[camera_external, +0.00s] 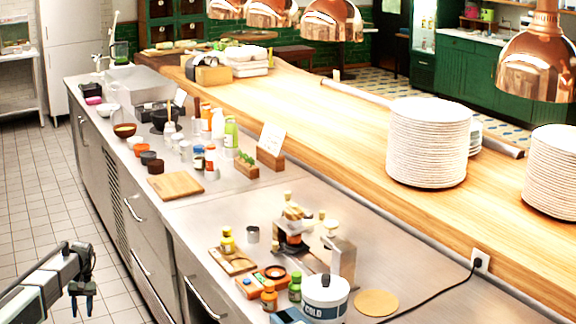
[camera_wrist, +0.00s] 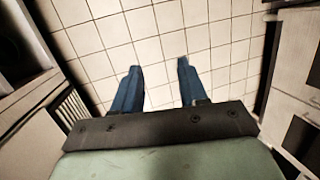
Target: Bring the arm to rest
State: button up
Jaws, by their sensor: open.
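My gripper (camera_external: 83,302) hangs at the lower left of the external view, over the tiled floor and to the left of the steel counter (camera_external: 235,200). It points down. In the wrist view, the two blue fingers of my gripper (camera_wrist: 157,85) stand apart with only floor tiles between them. The gripper is open and holds nothing. It touches nothing that I can see.
The counter's front with drawer handles is right of my gripper. Stacked plates (camera_external: 428,145) stand on the wooden pass. The floor (camera_external: 60,195) around my gripper is clear.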

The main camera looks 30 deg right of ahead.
jog(key=s+a+f+g, duration=0.1)
jog(key=s+a+f, duration=0.75)
jog(key=a, duration=0.25)
jog(key=s+a+f+g, duration=0.2)
jog(key=s+a+f, duration=0.5)
jog(key=s+a, duration=0.3)
jog(key=s+a+f+g+h, duration=0.1)
jog(key=s+a, duration=0.4)
jog(key=s, duration=0.6)
jog(key=s+a+f+h, duration=0.1)
jog(key=s+a+f, duration=0.3)
jog(key=s, duration=0.7)
jog(key=shift+a+g+h, duration=0.4)
jog(key=shift+a, duration=0.7)
